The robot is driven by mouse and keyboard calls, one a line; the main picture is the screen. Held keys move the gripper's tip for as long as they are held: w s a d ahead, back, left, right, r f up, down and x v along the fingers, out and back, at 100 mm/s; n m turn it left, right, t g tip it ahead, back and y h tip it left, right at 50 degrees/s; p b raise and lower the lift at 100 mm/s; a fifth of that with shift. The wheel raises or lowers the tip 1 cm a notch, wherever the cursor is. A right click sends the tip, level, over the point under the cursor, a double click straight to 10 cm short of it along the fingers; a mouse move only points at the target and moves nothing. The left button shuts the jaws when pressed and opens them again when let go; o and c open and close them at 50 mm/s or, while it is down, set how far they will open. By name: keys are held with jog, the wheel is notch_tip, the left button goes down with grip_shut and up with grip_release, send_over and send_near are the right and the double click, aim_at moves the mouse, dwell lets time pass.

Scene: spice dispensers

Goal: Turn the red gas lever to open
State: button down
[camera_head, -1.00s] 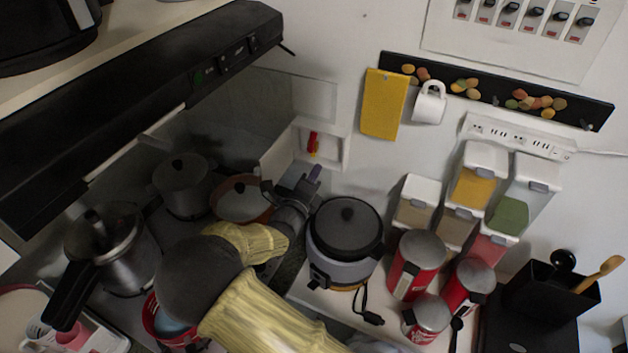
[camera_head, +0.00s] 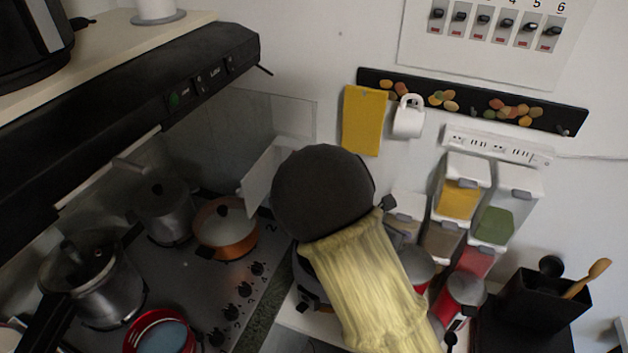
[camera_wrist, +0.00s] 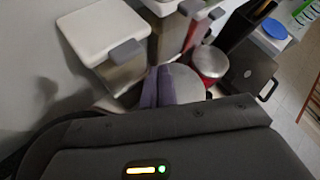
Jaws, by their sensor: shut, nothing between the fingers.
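The red gas lever is not visible in either current view. In the head view, my arm covers the wall recess where it sits, and only the white panel (camera_head: 268,180) at the recess's left side shows. My gripper (camera_wrist: 158,88) shows in the wrist view as two purple fingers close together, shut and empty. It is beside the spice dispensers and in front of a grey canister lid (camera_wrist: 187,84). In the head view the fingers are hidden behind my arm.
Spice dispensers (camera_head: 462,190) hang on the wall at right, above red canisters (camera_head: 462,292). A stove (camera_head: 225,285) with an orange pan (camera_head: 226,240) and pots is at left, under a black hood (camera_head: 130,115).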

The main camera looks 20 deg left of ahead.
jog(key=s+d+m+g, duration=0.1)
jog(key=d+m, duration=0.1)
jog(key=s+d+f+m+g, duration=0.1)
jog(key=s+m, duration=0.1)
jog(key=s+d+m+g+y, duration=0.1)
jog(key=d+m, duration=0.1)
jog(key=shift+s+d+f+m+g, duration=0.15)
jog(key=shift+s+d+m+g, duration=0.05)
jog(key=shift+d+m+g, duration=0.1)
jog(key=s+d+r+m+y+b, duration=0.1)
jog(key=s+m+y, duration=0.3)
jog(key=m, duration=0.7)
jog(key=s+d+r+m+g+y+b, duration=0.1)
jog(key=s+d+r+m+y, duration=0.1)
jog(key=s+m, duration=0.6)
jog(key=d+m+y, duration=0.1)
jog(key=d+m, duration=0.1)
jog(key=m, duration=0.2)
jog(key=shift+d+r+m+g+y+b, duration=0.15)
jog(key=shift+r+m+g+y+b, duration=0.15)
jog(key=shift+r+y+b, duration=0.1)
